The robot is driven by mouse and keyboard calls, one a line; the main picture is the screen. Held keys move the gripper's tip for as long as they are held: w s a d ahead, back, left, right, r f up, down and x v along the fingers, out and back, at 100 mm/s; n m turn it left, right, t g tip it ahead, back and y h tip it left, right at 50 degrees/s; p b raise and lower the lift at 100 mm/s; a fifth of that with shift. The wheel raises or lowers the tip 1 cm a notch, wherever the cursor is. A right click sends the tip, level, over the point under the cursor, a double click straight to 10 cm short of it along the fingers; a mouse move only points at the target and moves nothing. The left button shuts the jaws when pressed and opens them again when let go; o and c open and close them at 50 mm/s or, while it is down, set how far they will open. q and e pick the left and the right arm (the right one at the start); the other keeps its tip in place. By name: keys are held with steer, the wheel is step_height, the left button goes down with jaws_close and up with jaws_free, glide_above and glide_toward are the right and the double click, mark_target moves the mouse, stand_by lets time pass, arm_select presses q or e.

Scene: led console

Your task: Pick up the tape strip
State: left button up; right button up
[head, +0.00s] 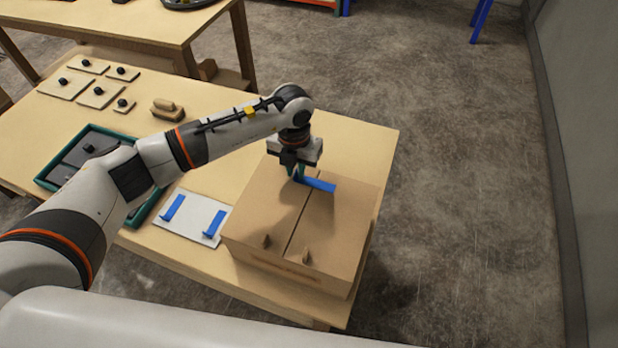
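A blue tape strip (320,185) is at the top of the closed cardboard box (340,225), near its far edge and across the line of the centre seam. Two more blue tape strips lie on a white card on the table, one on the left (174,207) and one on the right (214,224). My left gripper (297,175) points down over the box, with its green fingers at the left end of the strip on the box. The fingers are small and partly hidden, so I cannot tell whether they are shut on it. My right gripper is out of view.
The white card (193,217) lies left of the box. A green-rimmed tray (112,133) is partly hidden behind my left arm. Several flat pieces with black knobs (100,95) and a small wooden block (167,109) lie at the table's far left. The table is clear beyond the box.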

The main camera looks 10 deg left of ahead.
arm_select(q)
jaws_close()
steer(key=shift+r, duration=0.1)
step_height(320, 180, up, 14)
steer(key=b, duration=0.1)
steer(key=shift+b, duration=0.4)
stand_by(0.3)
